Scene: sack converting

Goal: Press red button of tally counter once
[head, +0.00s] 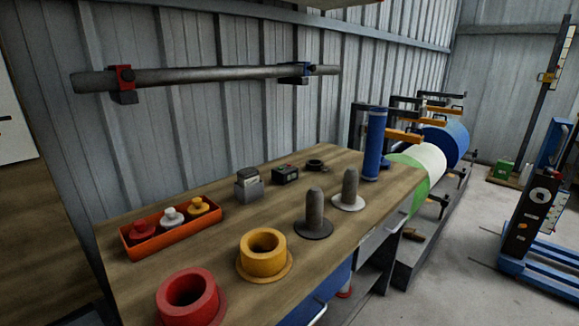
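A small dark box with a lighter face (286,174) stands toward the back of the wooden workbench, near the wall. It looks like the tally counter. Its red button is too small to make out clearly. Neither my left nor my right gripper shows in the head view.
The workbench (225,249) also holds a grey holder (249,187), an orange tray (174,240), a red ring (188,291), a yellow ring (263,254), two grey posts on round bases (315,212) and a blue cylinder (374,145). Bare wood lies between them.

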